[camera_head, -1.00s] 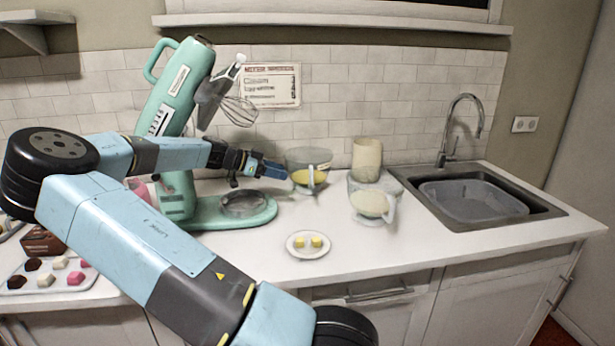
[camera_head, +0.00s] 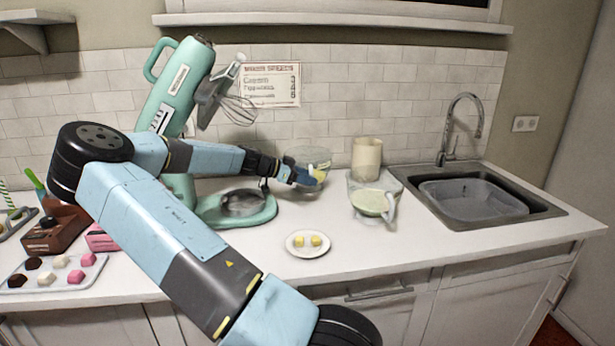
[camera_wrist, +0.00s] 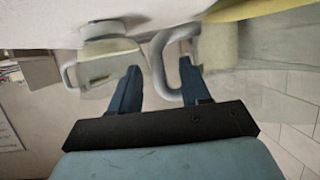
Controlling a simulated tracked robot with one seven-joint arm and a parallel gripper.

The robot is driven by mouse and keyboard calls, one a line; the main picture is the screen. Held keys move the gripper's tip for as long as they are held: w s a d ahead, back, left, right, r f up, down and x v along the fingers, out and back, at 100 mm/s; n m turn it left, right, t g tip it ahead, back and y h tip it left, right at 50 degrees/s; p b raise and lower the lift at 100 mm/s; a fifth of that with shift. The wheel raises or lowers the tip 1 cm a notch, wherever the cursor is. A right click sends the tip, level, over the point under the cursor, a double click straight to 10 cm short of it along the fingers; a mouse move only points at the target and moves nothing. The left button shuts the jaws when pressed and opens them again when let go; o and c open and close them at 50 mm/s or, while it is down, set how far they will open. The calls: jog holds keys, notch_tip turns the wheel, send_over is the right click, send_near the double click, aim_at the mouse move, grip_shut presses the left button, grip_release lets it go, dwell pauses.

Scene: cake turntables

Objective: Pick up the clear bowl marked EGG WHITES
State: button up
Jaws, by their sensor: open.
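A clear bowl (camera_head: 312,156) with yellow contents and a pale handle stands on the counter in front of the tiles. A second clear bowl (camera_head: 372,203) with pale contents and a handle stands to its right, nearer the front edge. I cannot read a label on either. My gripper (camera_head: 312,178) is open at the near side of the yellow-filled bowl and partly covers it. In the wrist view, my open fingers (camera_wrist: 160,90) point toward a looped handle (camera_wrist: 160,62), which is close to the right finger. I cannot tell whether they touch.
A small plate (camera_head: 292,250) with yellow cubes lies in front. A beige canister (camera_head: 367,158) stands behind the second bowl, and the sink (camera_head: 535,211) is on the right. A green mixer (camera_head: 180,85) stands on the left, its whisk (camera_head: 238,110) above my forearm.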

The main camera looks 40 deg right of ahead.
jog(key=x, duration=0.3)
jog(key=shift+s+d+f, duration=0.1)
jog(key=shift+d, duration=0.15)
jog(key=shift+c, duration=0.2)
grip_shut()
